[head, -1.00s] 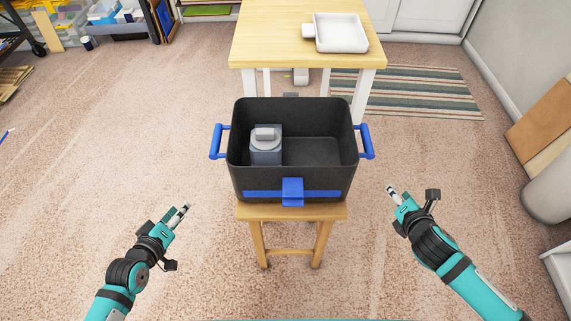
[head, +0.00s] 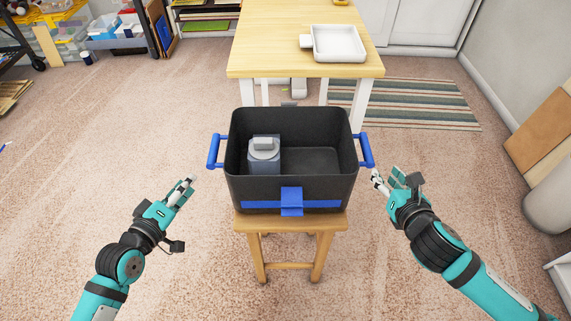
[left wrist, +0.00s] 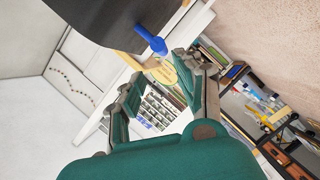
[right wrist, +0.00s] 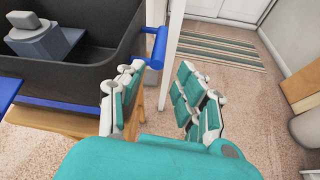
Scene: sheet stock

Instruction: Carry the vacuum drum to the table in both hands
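The vacuum drum (head: 291,192) is a black open-topped tub with a blue handle on each side and a blue latch in front. It stands level on a wooden stool (head: 290,222), with a grey block-shaped part (head: 264,155) inside at the left. My left gripper (head: 191,182) is open and empty, below and left of the left handle (head: 214,151); that handle also shows in the left wrist view (left wrist: 150,40). My right gripper (head: 384,174) is open and empty, just below and right of the right handle (head: 365,150). In the right wrist view that handle (right wrist: 158,47) lies beyond the fingers.
A light wooden table (head: 270,55) with white legs stands behind the stool. A white tray (head: 338,43) sits on its right part; the left part of its top is bare. A striped rug (head: 420,100) lies to the right. Shelves and bins are far left.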

